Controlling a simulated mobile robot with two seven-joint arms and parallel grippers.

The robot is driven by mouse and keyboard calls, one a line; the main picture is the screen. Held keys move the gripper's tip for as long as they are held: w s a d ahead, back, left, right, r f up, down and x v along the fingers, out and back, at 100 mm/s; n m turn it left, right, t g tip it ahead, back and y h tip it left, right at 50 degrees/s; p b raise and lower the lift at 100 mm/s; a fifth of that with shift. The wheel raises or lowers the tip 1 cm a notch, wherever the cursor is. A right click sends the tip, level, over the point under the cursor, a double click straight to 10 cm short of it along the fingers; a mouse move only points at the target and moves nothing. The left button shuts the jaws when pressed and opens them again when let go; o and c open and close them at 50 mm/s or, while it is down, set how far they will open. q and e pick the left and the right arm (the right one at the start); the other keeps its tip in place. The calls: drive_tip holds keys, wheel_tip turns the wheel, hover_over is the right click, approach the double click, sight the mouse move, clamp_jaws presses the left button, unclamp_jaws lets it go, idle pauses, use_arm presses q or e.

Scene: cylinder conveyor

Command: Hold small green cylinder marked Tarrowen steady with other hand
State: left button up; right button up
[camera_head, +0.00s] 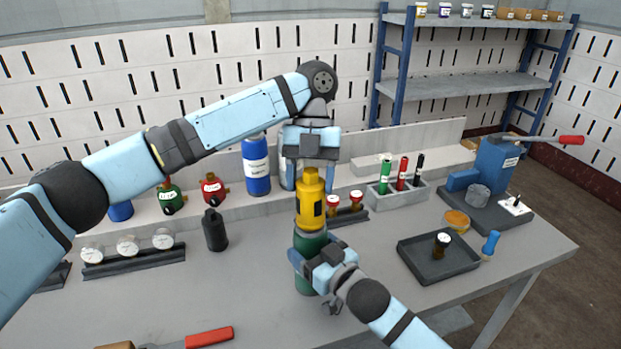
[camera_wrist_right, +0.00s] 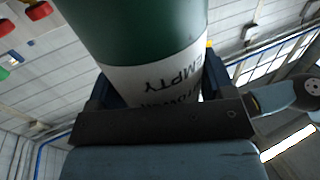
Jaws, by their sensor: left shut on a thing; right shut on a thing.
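The small green cylinder (camera_head: 308,243) stands upright on the workbench, near its middle. In the right wrist view its green body (camera_wrist_right: 140,30) has a white label reading EMPTY upside down, with a second line partly hidden. A yellow cap-like piece (camera_head: 311,208) with a dark mark sits on top of the cylinder. My left gripper (camera_head: 310,172) points down from above and is shut on the top of the yellow piece. My right gripper (camera_head: 306,262) comes from the lower right and is shut around the cylinder's side; its fingertips are partly hidden.
Behind stand a blue bottle (camera_head: 257,168) and red and white knobs (camera_head: 335,201). A black bottle (camera_head: 215,230) and a gauge rack (camera_head: 135,257) are left. A marker holder (camera_head: 398,194) and dark tray (camera_head: 430,266) are right. A red-handled tool (camera_head: 209,337) lies in front.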

use_arm(q)
drive_tip(key=shift+m+y, duration=0.4)
drive_tip(key=shift+m, duration=0.8)
drive_tip(key=shift+m+t+y, duration=0.3)
drive_tip(key=shift+m+t, duration=0.1)
drive_tip(key=shift+m, duration=0.4)
drive_tip(key=m+y, duration=0.1)
drive_tip(key=m, duration=0.3)
drive_tip(key=shift+t, duration=0.4)
drive_tip(key=o, duration=1)
drive_tip(key=shift+r, duration=0.1)
